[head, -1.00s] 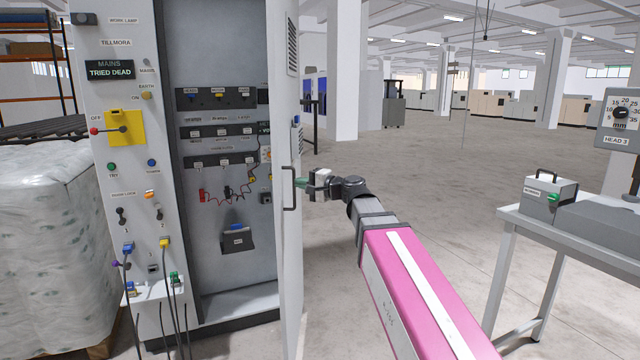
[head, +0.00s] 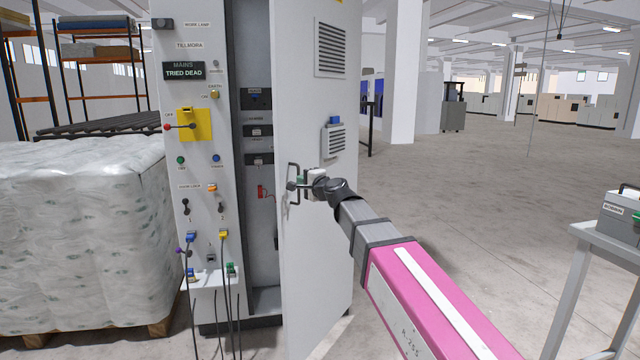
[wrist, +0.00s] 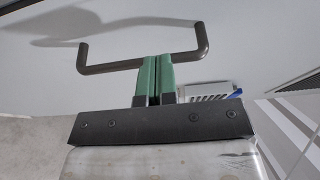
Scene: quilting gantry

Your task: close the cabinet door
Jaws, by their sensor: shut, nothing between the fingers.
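The cabinet door (head: 322,240) is a tall pale grey panel with vents, standing partly open. A narrow strip of the cabinet interior (head: 262,200) shows to its left. A dark bar handle (head: 292,184) stands out near the door's free edge. My gripper (head: 300,185) is at the door face beside the handle. In the wrist view the green fingers (wrist: 153,80) are closed together, with nothing between them. Their tips reach up to the handle bar (wrist: 120,66) and overlap it in the picture; I cannot tell whether they touch it or the door.
The cabinet's control panel (head: 196,130) with switches and hanging cables (head: 230,310) is left of the opening. A wrapped pallet load (head: 80,230) stands further left. A grey bench (head: 600,236) is at the right. The floor (head: 450,190) behind is clear.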

